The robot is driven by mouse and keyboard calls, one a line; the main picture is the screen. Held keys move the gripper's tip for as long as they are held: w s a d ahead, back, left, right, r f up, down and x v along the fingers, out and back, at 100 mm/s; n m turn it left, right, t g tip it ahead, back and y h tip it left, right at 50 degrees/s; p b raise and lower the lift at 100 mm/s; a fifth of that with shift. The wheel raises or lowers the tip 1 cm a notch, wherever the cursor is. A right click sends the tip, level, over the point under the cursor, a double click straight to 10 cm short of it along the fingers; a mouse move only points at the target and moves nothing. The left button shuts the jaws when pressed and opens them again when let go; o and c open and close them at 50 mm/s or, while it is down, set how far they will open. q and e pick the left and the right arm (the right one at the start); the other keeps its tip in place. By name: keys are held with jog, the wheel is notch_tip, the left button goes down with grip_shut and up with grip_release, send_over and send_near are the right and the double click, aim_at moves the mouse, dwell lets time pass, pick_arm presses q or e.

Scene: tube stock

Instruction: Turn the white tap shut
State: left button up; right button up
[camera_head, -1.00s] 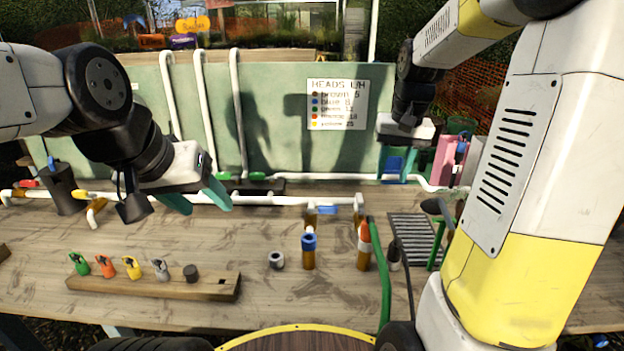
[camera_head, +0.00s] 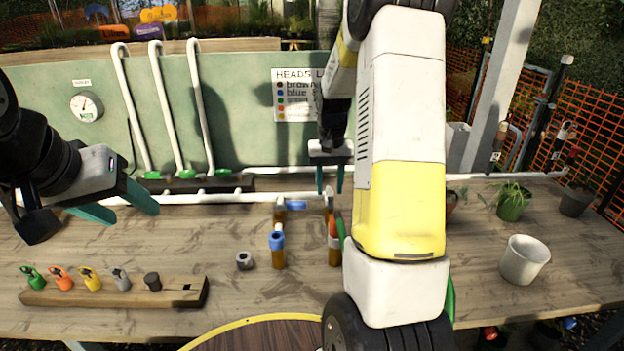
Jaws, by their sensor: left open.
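I cannot make out a white tap for certain. White pipework (camera_head: 235,197) runs along the back of the bench, with green taps (camera_head: 187,174) at the foot of the upright pipes. A blue-handled fitting (camera_head: 296,205) sits on a pipe frame at the middle. My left gripper (camera_head: 115,206) is open and empty above the bench at the left, in front of the pipes. My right gripper (camera_head: 331,180) points down with its fingers apart, near the pipe at the back centre. My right arm hides the bench to the right of it.
A wooden rack (camera_head: 115,293) with coloured clips lies front left. A grey ring (camera_head: 244,260) and a blue-topped tube (camera_head: 277,250) stand mid-bench. A white pot (camera_head: 524,259) and a plant pot (camera_head: 512,203) stand at right, beside an orange mesh fence (camera_head: 600,150).

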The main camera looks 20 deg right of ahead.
jog(key=shift+f, duration=0.4)
grip_shut()
dwell(1.2)
